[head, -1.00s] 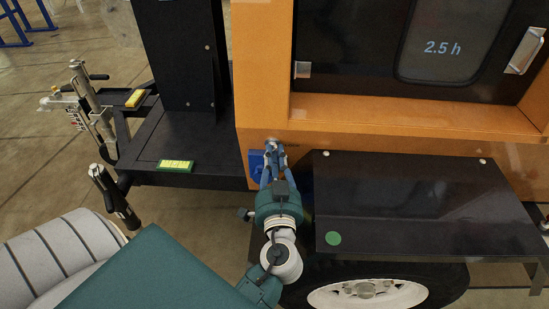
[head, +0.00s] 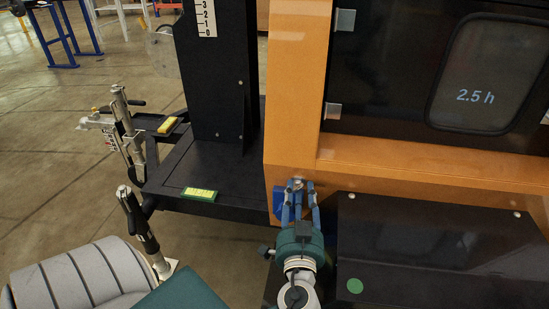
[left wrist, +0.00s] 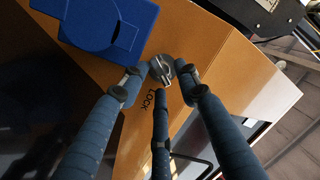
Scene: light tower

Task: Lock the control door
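The control door (head: 395,90) is a dark panel with a window marked "2.5 h", set in an orange frame, and it looks closed. A small metal lock (left wrist: 162,70) sits on the orange panel beside the word LOCK. It also shows small in the head view (head: 297,184). My left gripper (head: 297,190) is at this lock, with its three blue fingers closed around it. In the left wrist view the fingertips (left wrist: 163,80) meet the lock's sides. The lock's exact turn is hard to read. My right gripper is out of view.
A blue box (left wrist: 105,30) is fixed next to the lock. A black fender (head: 430,250) with a green dot stands to the right. Open floor lies at far left.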

